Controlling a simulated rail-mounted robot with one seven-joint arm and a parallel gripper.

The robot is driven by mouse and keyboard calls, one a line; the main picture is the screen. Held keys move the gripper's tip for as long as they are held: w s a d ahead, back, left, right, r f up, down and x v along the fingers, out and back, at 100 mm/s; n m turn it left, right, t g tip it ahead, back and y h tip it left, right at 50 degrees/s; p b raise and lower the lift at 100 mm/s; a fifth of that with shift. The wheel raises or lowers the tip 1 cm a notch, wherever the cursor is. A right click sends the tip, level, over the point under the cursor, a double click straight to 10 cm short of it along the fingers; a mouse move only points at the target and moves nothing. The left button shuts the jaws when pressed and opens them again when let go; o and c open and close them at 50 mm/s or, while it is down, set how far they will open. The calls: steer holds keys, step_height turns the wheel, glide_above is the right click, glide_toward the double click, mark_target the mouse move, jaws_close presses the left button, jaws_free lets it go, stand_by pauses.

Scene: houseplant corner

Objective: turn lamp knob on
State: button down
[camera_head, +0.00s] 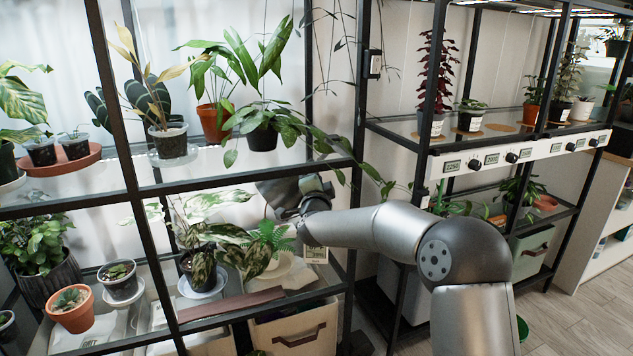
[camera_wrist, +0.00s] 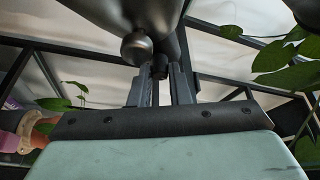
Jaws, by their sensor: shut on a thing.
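In the wrist view, the two fingers of my gripper (camera_wrist: 161,80) are closed around a small dark knob (camera_wrist: 160,65). The knob sits at the underside of a dark grey rounded lamp body (camera_wrist: 130,14), beside a metallic ball-shaped part (camera_wrist: 137,47). In the head view, my arm reaches left to the dark lamp (camera_head: 282,190) just below the upper shelf of the left rack. The knob and fingertips cannot be made out there. I cannot tell from the frames whether the lamp is lit.
Potted plants crowd both shelves around the lamp, including a fern (camera_head: 268,238) and a patterned-leaf plant (camera_head: 205,255) below it. A black rack post (camera_head: 355,100) stands close right. Leaves (camera_wrist: 285,65) show near my gripper.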

steer(key=shift+r+m, duration=0.15)
steer(key=shift+m, duration=0.55)
steer(key=shift+g, duration=0.3)
steer(key=shift+m, duration=0.3)
steer(key=c, duration=1.4)
jaws_free()
steer(key=shift+o, duration=0.2)
steer(key=s+d+f+p, duration=0.1)
steer(key=s, duration=1.6)
steer(key=shift+s+p, duration=0.2)
steer(key=shift+p, duration=0.1)
steer(key=shift+f, duration=0.1)
